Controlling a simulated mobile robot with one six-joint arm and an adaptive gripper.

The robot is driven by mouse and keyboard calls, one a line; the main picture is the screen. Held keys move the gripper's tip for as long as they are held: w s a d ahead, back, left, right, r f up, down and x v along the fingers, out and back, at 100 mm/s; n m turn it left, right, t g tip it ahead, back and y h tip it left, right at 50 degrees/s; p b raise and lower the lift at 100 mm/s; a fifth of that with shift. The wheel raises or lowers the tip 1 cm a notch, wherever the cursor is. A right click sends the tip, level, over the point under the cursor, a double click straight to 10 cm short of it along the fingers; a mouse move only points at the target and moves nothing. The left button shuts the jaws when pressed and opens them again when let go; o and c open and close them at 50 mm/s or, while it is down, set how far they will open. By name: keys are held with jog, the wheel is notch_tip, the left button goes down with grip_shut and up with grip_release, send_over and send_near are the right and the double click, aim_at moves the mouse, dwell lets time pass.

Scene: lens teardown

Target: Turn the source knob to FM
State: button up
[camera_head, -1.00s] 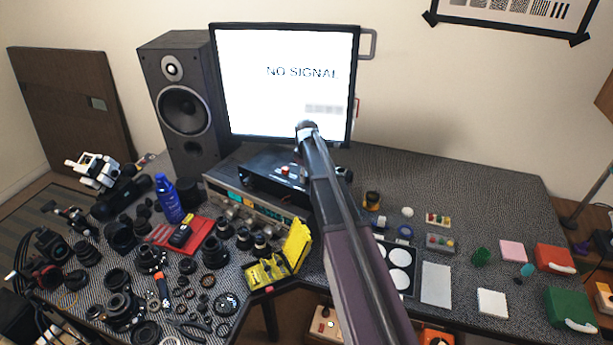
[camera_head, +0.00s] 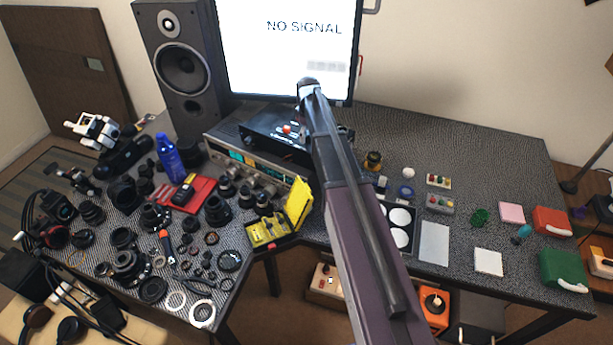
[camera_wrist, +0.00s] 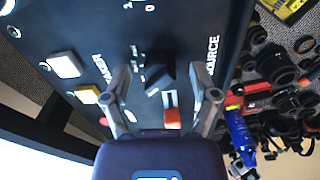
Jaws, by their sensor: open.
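In the wrist view, a black knob (camera_wrist: 158,74) sits on a dark panel (camera_wrist: 95,25), with small white position marks beside it too blurred to read. The word SOURCE is printed to its right. My gripper (camera_wrist: 161,70) is open. Its two fingers lie on either side of the knob in the picture, with gaps visible; I cannot tell how far above the panel the tips are. In the head view, the black box (camera_head: 262,132) with small controls stands on a silver receiver (camera_head: 236,155); my arm crosses its right part, and my fingers are hidden there.
In the wrist view, a red-orange slider (camera_wrist: 173,118) is close below the knob, and white (camera_wrist: 64,64) and yellow (camera_wrist: 87,94) buttons lie left. In the head view, a monitor (camera_head: 285,50) stands behind, a speaker (camera_head: 182,75) left, and lens parts crowd the bench's left side.

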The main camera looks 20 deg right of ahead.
aim_at(308, 133)
jog(key=m, duration=1.1)
jog(key=shift+m, duration=0.4)
jog(key=m, duration=0.3)
jog(key=shift+m, duration=0.4)
jog(key=shift+r+p, duration=0.4)
notch_tip(308, 133, up, 13)
jog(key=p, duration=1.3)
jog(key=s+a+f+n+b, duration=0.4)
jog(key=s+f+b, duration=0.6)
jog(key=s, duration=0.4)
jog(key=s+a+f+n+b, duration=0.4)
jog(key=s+f+b, duration=0.6)
jog(key=s, duration=0.3)
jog(key=shift+s+a, duration=0.4)
jog(key=shift+a, duration=0.2)
